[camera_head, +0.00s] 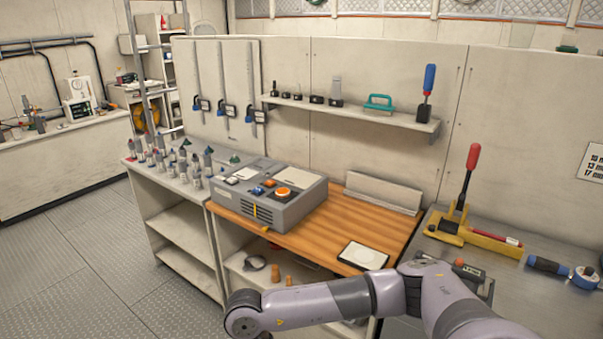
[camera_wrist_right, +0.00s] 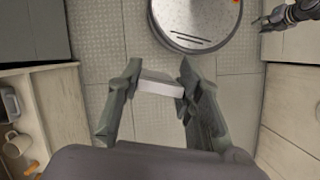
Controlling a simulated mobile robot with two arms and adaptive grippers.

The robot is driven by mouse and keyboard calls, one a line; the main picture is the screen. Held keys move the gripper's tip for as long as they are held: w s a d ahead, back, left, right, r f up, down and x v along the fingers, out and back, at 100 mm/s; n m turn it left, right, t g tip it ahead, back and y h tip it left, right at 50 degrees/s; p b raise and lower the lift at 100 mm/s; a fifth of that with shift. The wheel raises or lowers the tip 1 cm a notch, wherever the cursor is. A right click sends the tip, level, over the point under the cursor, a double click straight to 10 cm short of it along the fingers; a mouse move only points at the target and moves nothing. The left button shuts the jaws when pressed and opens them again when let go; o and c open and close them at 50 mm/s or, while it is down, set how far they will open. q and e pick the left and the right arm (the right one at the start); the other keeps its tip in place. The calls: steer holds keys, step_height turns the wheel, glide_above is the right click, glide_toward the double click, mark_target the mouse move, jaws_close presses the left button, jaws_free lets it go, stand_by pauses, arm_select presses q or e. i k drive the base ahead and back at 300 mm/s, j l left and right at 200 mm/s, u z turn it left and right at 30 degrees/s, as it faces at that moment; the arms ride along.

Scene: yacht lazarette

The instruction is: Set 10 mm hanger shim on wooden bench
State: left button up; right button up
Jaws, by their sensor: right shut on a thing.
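My right gripper (camera_wrist_right: 160,82) is shut on a small pale grey-white block, the shim (camera_wrist_right: 162,87), in the right wrist view. The shim sits between the two fingertips, with floor plating below it. In the head view my right arm reaches left across the bottom, in front of the wooden bench (camera_head: 335,227); its gripper is out of that picture. What looks like my left gripper (camera_wrist_right: 272,20) shows small at the top right of the right wrist view; its jaw state is unclear.
A grey machine box (camera_head: 270,195) stands on the bench's left part. A white-topped plate (camera_head: 363,256) lies near its front edge and a pale long block (camera_head: 384,192) at the back. Bare wood lies between them. Open shelves are below.

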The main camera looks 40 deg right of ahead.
mark_target(330, 237)
steer(key=i+z, duration=0.4)
steer(key=i+j+z, duration=0.25)
steer(key=i+z, duration=0.2)
steer(key=i+j+z, duration=0.4)
steer(key=i+l, duration=0.05)
steer(key=i, duration=0.05)
